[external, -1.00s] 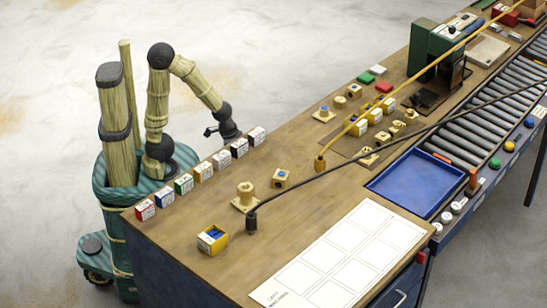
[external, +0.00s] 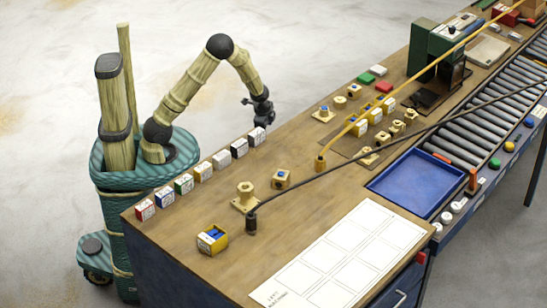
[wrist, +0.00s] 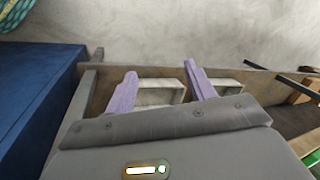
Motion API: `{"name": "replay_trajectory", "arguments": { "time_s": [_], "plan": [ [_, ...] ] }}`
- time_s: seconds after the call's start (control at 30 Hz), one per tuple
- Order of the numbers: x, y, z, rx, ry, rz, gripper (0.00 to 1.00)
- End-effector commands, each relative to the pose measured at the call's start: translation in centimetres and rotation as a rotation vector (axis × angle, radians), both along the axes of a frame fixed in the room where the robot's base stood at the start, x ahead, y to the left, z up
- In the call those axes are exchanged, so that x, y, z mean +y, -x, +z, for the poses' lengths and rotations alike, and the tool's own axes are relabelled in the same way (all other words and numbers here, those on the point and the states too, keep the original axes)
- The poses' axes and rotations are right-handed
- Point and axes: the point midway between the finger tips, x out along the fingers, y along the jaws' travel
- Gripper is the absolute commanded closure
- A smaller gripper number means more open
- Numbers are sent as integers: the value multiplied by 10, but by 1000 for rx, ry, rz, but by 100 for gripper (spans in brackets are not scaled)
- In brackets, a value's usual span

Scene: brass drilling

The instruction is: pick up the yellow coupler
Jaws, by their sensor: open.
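The yellow coupler (external: 320,162) stands on the wooden bench at the end of the yellow hose, in the middle of the external view. My gripper (external: 247,101) is above the bench's left edge, near the row of small boxes, well apart from the coupler to its upper left. In the wrist view my gripper's two purple fingers (wrist: 162,76) are spread with nothing held between them. The coupler cannot be made out in the wrist view.
A row of labelled boxes (external: 203,171) lines the bench's left edge. A black hose ends in a dark coupler (external: 251,222) nearer the front. Brass fittings (external: 281,179) stand around. A blue tray (external: 410,184) is to the right, with the green machine (external: 435,50) behind.

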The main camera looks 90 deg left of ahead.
Motion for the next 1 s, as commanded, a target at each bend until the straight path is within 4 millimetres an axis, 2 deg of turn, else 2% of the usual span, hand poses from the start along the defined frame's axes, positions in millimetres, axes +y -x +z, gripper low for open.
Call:
{"name": "replay_trajectory", "arguments": {
  "time_s": [0.1,0.3,0.47,0.67,0.77,0.87,1.0],
  "plan": [
    [30,-1,-6,36,-39,-44,45],
    [73,-11,-11,49,-110,-147,45],
    [86,-37,3,-40,-168,-245,45],
    [81,-75,35,-201,-217,-347,45],
    [72,-98,59,-310,-238,-409,45],
    [56,-124,92,-444,-255,-486,45],
    [24,-157,145,-654,-261,-607,45]
  ]
}}
